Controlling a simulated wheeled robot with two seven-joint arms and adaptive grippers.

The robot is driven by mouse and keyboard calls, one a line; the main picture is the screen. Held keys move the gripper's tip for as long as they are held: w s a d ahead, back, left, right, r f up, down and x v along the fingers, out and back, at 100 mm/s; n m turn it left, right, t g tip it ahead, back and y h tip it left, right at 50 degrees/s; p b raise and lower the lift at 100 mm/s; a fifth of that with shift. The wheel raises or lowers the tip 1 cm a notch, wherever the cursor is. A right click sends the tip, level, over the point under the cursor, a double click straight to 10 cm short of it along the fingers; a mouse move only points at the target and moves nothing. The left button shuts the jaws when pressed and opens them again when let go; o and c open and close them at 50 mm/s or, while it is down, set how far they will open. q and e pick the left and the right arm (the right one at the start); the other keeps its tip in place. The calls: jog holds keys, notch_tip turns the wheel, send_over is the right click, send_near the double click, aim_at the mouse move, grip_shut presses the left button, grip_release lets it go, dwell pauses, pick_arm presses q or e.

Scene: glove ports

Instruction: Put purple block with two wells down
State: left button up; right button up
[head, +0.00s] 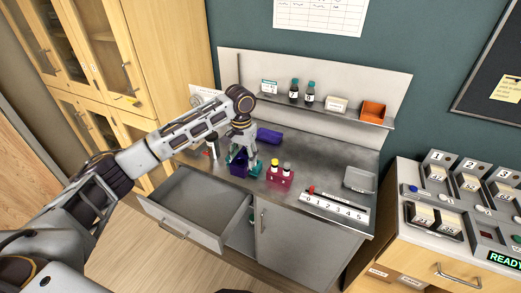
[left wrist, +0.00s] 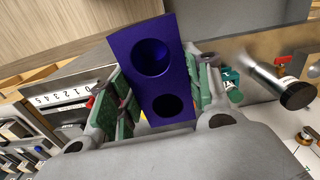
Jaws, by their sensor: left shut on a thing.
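The purple block with two wells (head: 238,168) is between the fingers of my left gripper (head: 243,156), near the front edge of the steel bench. In the left wrist view the purple block (left wrist: 158,88) shows its two round dark wells, one above the other. The green-padded fingers of my left gripper (left wrist: 160,95) close on its two sides. I cannot tell whether the block touches the bench top (head: 325,160). My right gripper is not in view.
A magenta block (head: 280,180) with two vials stands just right of the held block. Another purple object (head: 269,136) lies behind. A numbered strip (head: 333,208) and a grey tray (head: 359,180) are at the right. An open drawer (head: 198,208) juts out below.

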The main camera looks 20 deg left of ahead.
pick_arm(q)
jog(key=shift+w+a+r+m+p, duration=0.2)
jog(key=shift+r+m, duration=0.15)
jog(key=shift+m, duration=0.2)
jog(key=shift+w+a+r+m+p, duration=0.1)
jog(key=shift+a+r+m, duration=0.1)
jog(key=shift+r+m, duration=0.25)
jog(key=shift+a+m, duration=0.25)
jog(key=shift+m, duration=0.85)
jog(key=shift+a+r+m, duration=0.1)
jog(key=shift+a+m, duration=0.1)
jog(key=shift+m, duration=0.8)
jog(key=m, duration=0.3)
jog(key=shift+a, duration=0.25)
jog(key=shift+s+a+f+m, duration=0.1)
jog(key=shift+f+m, duration=0.15)
jog(key=shift+m, duration=0.95)
jog(key=m, duration=0.3)
jog(key=shift+s+a+f, duration=0.1)
jog(key=shift+a, duration=0.05)
jog(key=m, duration=1.3)
jog(key=s+m, duration=0.1)
jog(key=m, duration=0.6)
jog(key=shift+a+f, duration=0.2)
jog(key=shift+a, duration=0.05)
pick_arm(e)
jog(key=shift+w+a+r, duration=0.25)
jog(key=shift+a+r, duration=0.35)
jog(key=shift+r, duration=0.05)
